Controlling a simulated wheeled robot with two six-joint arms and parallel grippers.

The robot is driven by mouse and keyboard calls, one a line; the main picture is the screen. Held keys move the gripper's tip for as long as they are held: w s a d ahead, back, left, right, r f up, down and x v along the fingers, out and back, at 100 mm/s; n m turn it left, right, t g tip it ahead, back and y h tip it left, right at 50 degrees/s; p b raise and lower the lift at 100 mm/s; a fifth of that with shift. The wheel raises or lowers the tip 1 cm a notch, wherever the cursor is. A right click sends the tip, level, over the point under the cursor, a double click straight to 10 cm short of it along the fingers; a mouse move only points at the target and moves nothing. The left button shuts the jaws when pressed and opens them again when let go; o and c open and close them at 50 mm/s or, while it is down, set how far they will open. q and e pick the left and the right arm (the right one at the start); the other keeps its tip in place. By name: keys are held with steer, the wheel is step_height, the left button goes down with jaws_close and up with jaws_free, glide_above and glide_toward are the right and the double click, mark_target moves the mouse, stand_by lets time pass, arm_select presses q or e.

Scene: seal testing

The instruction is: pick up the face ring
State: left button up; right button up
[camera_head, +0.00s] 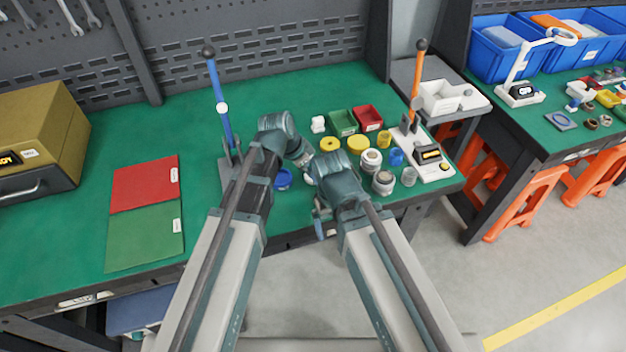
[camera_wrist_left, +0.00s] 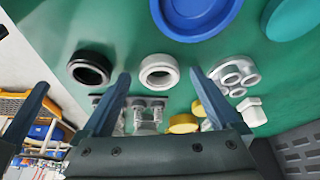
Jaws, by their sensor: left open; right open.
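A white ring (camera_wrist_left: 159,71) lies on the green table, ahead of and between the fingers of my left gripper (camera_wrist_left: 160,75) in the left wrist view. That gripper is open and empty. A black ring (camera_wrist_left: 90,70) lies left of the white one. I cannot tell which ring is the face ring. In the head view my left gripper is mostly hidden behind my arms. My right gripper (camera_head: 321,220) is open near the table's front edge, beside a blue round dish (camera_head: 282,179), and appears empty.
Yellow discs (camera_head: 357,144), white round parts (camera_head: 383,183), a green bin (camera_head: 342,122) and a red bin (camera_head: 367,117) crowd the right of the table. Blue-handled (camera_head: 218,95) and orange-handled (camera_head: 416,85) lever stands flank the work area. Red (camera_head: 145,183) and green (camera_head: 145,237) mats lie left.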

arm_select(q)
steer(key=c, duration=1.1)
steer(key=shift+o, duration=0.2)
steer(key=shift+r, duration=0.1)
step_height(320, 180, up, 10)
steer(key=p, duration=1)
steer(key=shift+s+a, duration=0.1)
steer(key=shift+a, duration=0.05)
